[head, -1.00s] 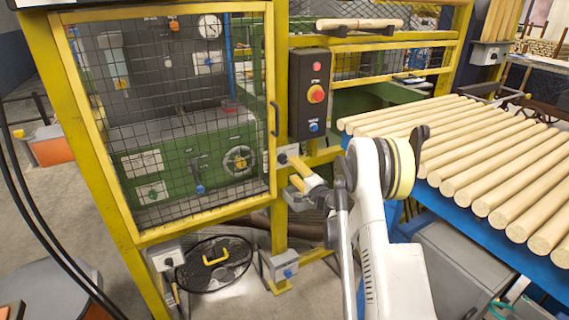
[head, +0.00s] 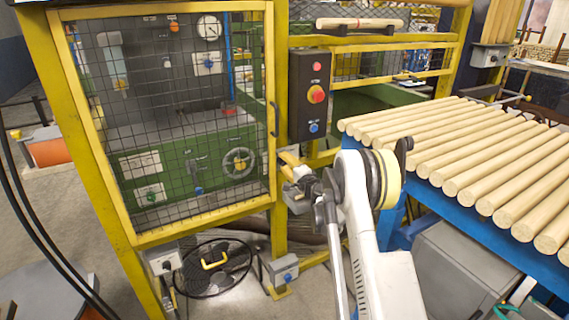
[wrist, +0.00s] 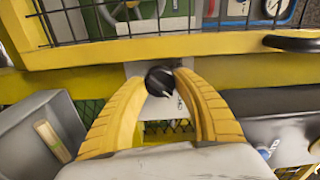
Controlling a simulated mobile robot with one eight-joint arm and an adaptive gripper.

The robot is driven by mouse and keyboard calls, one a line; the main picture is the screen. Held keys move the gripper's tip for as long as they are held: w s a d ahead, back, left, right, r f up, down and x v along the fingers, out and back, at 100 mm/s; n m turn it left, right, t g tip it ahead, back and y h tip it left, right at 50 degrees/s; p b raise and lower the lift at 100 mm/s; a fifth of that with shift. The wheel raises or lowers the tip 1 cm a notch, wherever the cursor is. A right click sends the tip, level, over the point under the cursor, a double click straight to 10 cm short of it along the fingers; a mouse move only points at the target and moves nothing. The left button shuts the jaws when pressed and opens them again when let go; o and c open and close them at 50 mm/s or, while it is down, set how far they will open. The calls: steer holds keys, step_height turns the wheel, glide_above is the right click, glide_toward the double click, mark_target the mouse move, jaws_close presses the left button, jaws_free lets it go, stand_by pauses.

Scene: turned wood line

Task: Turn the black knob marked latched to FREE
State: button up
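The round black knob (wrist: 160,80) sits on a pale plate (wrist: 134,69) below the yellow guard frame in the wrist view. A short pale mark shows on its face; I cannot read which way it is set. My gripper (wrist: 160,77) has its yellow ribbed fingers on either side of the knob, their tips drawn in close against it. Part of a dark marking shows on the plate beside the right finger, but it is not legible. In the head view my gripper (head: 289,164) is at the yellow post beside the mesh door, and it hides the knob.
The mesh door (head: 272,60) has a dark handle (head: 273,118) just above my gripper. A black control box (head: 309,95) with several buttons is on the post. A rack of wooden rods (head: 470,150) stands right of my arm. A grey box (wrist: 35,130) sits lower left in the wrist view.

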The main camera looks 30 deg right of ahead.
steer(key=shift+n, duration=1.6)
steer(key=o, duration=1.2)
steer(key=s, duration=1.2)
steer(key=shift+d, duration=0.2)
